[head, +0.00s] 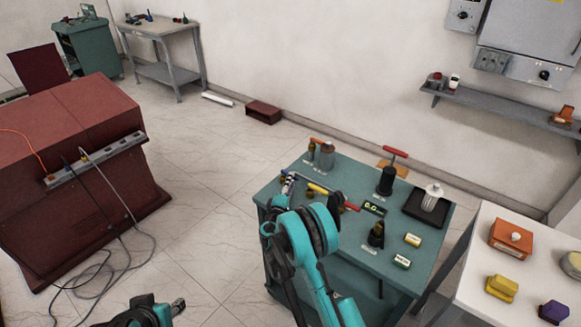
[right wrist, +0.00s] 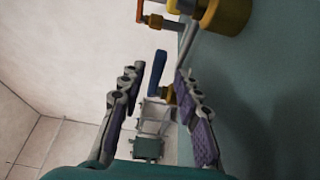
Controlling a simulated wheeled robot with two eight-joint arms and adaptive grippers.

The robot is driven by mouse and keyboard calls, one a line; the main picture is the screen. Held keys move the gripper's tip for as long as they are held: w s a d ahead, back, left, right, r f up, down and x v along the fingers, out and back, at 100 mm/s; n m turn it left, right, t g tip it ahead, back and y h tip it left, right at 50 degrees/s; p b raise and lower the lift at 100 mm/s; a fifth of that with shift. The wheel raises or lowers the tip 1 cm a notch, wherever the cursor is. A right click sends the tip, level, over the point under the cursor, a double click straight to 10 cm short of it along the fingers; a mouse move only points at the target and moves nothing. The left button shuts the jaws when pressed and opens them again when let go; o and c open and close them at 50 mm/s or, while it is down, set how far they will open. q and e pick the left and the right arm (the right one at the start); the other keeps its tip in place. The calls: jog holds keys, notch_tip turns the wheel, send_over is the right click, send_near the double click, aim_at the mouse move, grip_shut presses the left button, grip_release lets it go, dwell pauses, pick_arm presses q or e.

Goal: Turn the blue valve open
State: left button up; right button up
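The blue valve handle (right wrist: 158,72) shows in the right wrist view as a short blue lever on a brass-yellow fitting (right wrist: 168,95). It stands between the two fingertips of my right gripper (right wrist: 155,82), with gaps on both sides. The gripper is open, with purple pads on its fingers. In the head view my right gripper (head: 288,188) is at the left edge of the teal table (head: 405,262), and I cannot clearly make out the blue handle there. My left gripper (head: 176,308) is low at the bottom edge, away from the table; its fingers are too small to judge.
A red-handled black device (head: 387,178) and a black tray (head: 412,212) stand further right on the table. A white table (head: 470,285) adjoins at right.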

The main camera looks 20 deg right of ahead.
jog(key=shift+w+d+f, duration=0.1)
jog(key=shift+w+d, duration=0.05)
jog(key=shift+w, duration=0.2)
jog(key=shift+w+d, duration=0.15)
jog(key=shift+w, duration=0.15)
jog(key=b+x, duration=0.1)
jog(key=x, duration=0.4)
jog(key=shift+w, duration=0.1)
jog(key=shift+w+d+r, duration=0.25)
jog(key=shift+w, duration=0.1)
grip_shut()
